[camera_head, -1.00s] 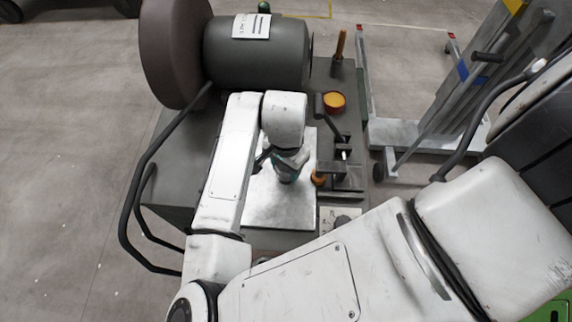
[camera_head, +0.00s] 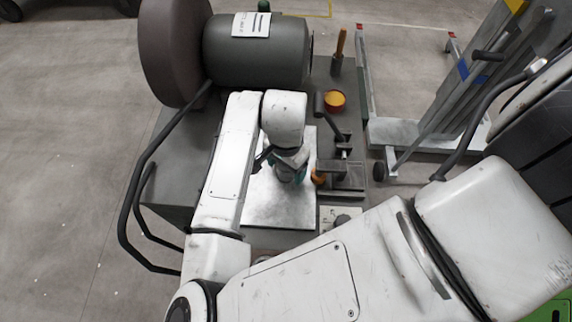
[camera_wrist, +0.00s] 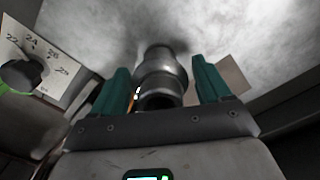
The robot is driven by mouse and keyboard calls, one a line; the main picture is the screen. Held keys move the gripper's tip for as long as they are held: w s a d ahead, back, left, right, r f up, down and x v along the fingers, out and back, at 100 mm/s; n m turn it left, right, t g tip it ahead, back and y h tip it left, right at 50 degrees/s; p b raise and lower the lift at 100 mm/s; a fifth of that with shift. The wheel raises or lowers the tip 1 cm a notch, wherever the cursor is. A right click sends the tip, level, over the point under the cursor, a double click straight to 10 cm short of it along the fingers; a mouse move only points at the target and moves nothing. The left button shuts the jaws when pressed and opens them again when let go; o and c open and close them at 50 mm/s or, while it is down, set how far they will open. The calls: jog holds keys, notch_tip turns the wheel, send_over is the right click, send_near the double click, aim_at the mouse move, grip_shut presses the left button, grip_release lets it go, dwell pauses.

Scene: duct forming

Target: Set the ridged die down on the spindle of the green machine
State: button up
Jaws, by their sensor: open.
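A dark, shiny metal die with rounded ridges (camera_wrist: 160,78) shows in the wrist view, near a pale metal plate (camera_wrist: 215,25). My gripper (camera_wrist: 160,66) is open, with one teal finger on each side of the die and visible gaps between. I cannot tell whether the die stands on the plate. In the head view my gripper (camera_head: 292,172) points down over the plate and hides the die. A green surface (camera_head: 552,312) shows at the bottom right corner; I cannot tell if it is the green machine. No spindle is clearly seen.
A large grey drum-shaped motor (camera_head: 258,55) stands at the back of the bench. An orange-topped cup (camera_head: 335,101) and a dark clamp (camera_head: 343,172) are right of the plate. A numbered dial (camera_wrist: 22,75) is at left in the wrist view. A wheeled rack (camera_head: 465,80) stands right.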

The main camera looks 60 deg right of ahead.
notch_tip(320, 180, up, 11)
jog(key=shift+f, duration=0.2)
dwell(0.6)
